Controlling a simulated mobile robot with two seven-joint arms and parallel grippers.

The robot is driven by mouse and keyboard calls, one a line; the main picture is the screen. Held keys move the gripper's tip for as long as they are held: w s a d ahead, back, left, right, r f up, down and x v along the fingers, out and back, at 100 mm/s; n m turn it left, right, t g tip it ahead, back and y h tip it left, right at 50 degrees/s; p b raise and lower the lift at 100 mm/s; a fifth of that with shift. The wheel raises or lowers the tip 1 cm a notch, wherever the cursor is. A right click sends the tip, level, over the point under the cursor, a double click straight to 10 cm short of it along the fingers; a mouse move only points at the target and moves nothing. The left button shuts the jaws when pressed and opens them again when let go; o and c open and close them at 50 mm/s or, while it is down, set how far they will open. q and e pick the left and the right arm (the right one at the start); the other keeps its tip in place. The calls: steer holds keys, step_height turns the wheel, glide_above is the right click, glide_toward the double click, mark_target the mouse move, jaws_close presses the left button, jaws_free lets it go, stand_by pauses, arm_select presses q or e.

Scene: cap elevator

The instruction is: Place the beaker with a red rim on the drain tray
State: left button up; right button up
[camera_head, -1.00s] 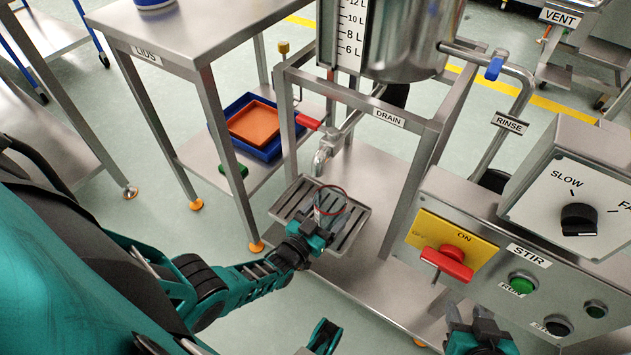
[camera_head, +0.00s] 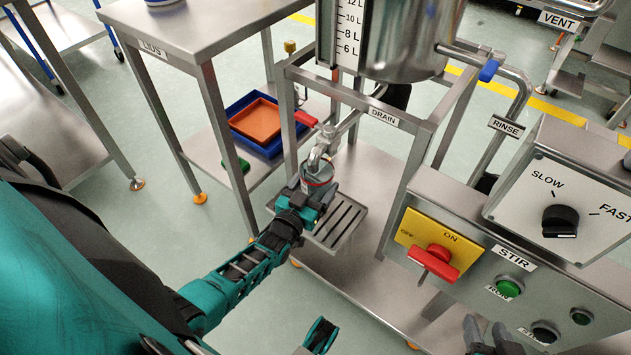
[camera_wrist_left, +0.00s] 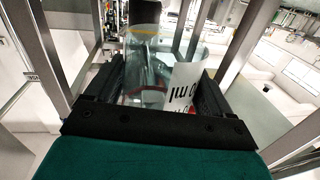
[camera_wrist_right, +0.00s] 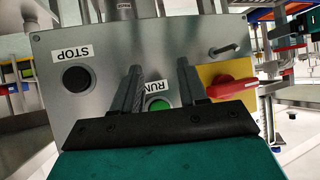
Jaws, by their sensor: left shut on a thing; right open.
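The clear glass beaker with a red rim (camera_head: 318,180) is upright over the left part of the drain tray, just under the drain tap's spout. My left gripper (camera_head: 312,200) is shut on the beaker; its white label with black print shows between the fingers in the left wrist view (camera_wrist_left: 187,85). The grey slotted drain tray (camera_head: 345,222) sits below the tap. I cannot tell whether the beaker's base touches the tray. My right gripper (camera_head: 490,338) is open and empty in front of the control panel; it also shows in the right wrist view (camera_wrist_right: 160,80).
The drain tap (camera_head: 318,155) with a red handle (camera_head: 306,118) hangs close above the beaker. Frame posts stand on both sides of the tray. The control panel (camera_head: 510,270) with a red stir switch (camera_head: 436,262) is at the right. The tray's right part is clear.

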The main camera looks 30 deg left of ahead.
arm_select(q)
steer(key=shift+a+r+y, duration=0.3)
steer(key=shift+a+r, duration=0.15)
steer(key=shift+r, duration=0.25)
arm_select(e)
steer(key=shift+s+d+r, duration=0.1)
steer(key=shift+d+r, duration=0.3)
steer(key=shift+d, duration=0.25)
arm_select(q)
steer(key=shift+s, duration=0.1)
step_height(320, 180, down, 5)
steer(key=b, duration=0.4)
steer(key=shift+b, duration=0.4)
steer(key=shift+f+b, duration=0.3)
steer(key=shift+f, duration=0.05)
arm_select(e)
steer(key=shift+w+a+f+y, duration=0.15)
steer(key=shift+w+a+f, duration=0.05)
steer(key=shift+a+f, duration=0.3)
steer(key=shift+w+a+f+y, duration=0.15)
steer(key=shift+a+f, duration=0.25)
steer(key=shift+f, duration=0.2)
arm_select(q)
steer(key=shift+f, duration=0.55)
arm_select(e)
steer(key=shift+s+d+f, duration=0.15)
steer(key=shift+s+f, duration=0.05)
steer(key=shift+f, duration=0.05)
arm_select(q)
steer(key=shift+f, duration=0.4)
